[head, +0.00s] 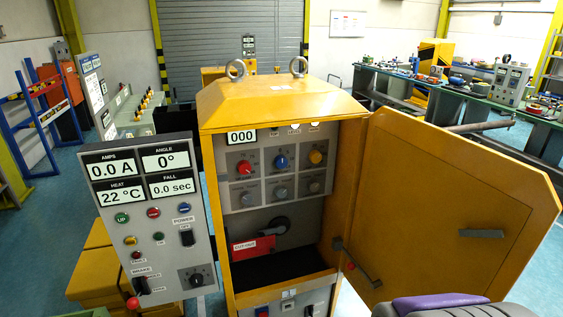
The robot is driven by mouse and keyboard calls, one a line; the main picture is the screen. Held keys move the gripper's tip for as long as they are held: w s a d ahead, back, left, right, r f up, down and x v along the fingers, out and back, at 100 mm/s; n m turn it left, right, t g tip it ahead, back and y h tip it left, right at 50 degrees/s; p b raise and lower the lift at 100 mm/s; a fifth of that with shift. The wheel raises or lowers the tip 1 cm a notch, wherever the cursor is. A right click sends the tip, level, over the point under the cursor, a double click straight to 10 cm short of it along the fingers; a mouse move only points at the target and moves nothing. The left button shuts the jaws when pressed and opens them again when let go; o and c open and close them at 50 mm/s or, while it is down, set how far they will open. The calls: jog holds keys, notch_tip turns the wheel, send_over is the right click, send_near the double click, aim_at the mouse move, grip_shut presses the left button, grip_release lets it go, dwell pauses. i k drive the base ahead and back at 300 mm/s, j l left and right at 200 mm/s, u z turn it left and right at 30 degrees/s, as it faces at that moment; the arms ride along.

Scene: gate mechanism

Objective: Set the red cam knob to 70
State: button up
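The red cam knob (245,167) is at the left of the upper row on the grey panel (240,203) inside the open yellow cabinet. A small display (241,136) above it reads 000. A blue knob (281,162) and a yellow knob (316,157) are to its right, with grey knobs below. The red knob's exact pointer angle is too small to read. My gripper is not in view. A purple and grey part at the lower right appears to be part of my arm.
The yellow cabinet door (440,210) stands open to the right. A grey control box (150,225) with readouts, buttons and a red-tipped lever is on the left. Workbenches stand at the back right.

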aim_at(244, 167)
jog(key=j+z, duration=0.2)
jog(key=j, duration=0.2)
jog(key=k+j+z, duration=0.2)
jog(key=j, duration=0.2)
jog(key=j+z, duration=0.2)
jog(key=j, duration=0.25)
jog(key=k, duration=0.05)
